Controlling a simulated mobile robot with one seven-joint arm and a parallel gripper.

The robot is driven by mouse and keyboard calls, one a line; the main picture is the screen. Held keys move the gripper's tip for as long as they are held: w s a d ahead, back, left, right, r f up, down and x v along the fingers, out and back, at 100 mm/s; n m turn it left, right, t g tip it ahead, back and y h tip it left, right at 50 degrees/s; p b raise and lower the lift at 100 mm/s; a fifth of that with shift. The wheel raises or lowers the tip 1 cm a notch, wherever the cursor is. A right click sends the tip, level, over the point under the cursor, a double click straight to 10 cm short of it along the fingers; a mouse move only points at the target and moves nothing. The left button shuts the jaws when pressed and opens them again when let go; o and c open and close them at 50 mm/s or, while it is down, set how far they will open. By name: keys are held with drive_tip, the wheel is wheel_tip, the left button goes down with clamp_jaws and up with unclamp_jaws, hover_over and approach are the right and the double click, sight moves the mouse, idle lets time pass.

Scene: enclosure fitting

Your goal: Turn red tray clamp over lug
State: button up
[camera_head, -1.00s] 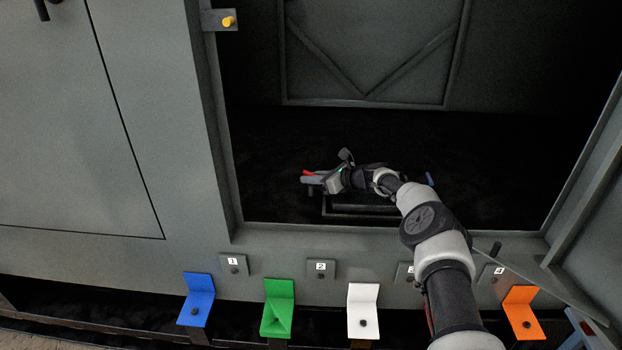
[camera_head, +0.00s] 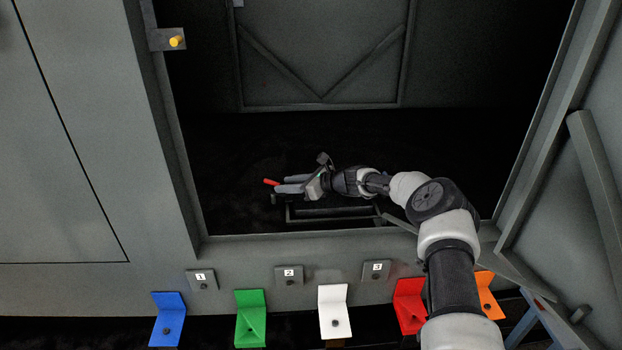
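The red tray clamp (camera_head: 271,182) shows as a small red bar inside the dark enclosure, left of my gripper's fingertips. My gripper (camera_head: 281,189) reaches in from the right with its fingers pointing left at the clamp. The fingers look a little apart, with the red bar at their tips; whether they touch or grip it is too small to tell. The lug is not clearly visible; a small dark piece (camera_head: 274,199) sits just below the fingertips. A dark tray frame (camera_head: 330,221) lies below my gripper.
The enclosure's left wall (camera_head: 168,130) carries a yellow-tipped bracket (camera_head: 175,41). An open door (camera_head: 590,190) stands at the right. Numbered plates (camera_head: 289,275) line the front sill, above blue (camera_head: 168,308), green (camera_head: 250,310), white (camera_head: 333,305), red (camera_head: 408,300) and orange (camera_head: 488,292) brackets.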

drive_tip(key=p+v, duration=0.2)
drive_tip(key=v, duration=0.8)
drive_tip(key=shift+s, duration=0.2)
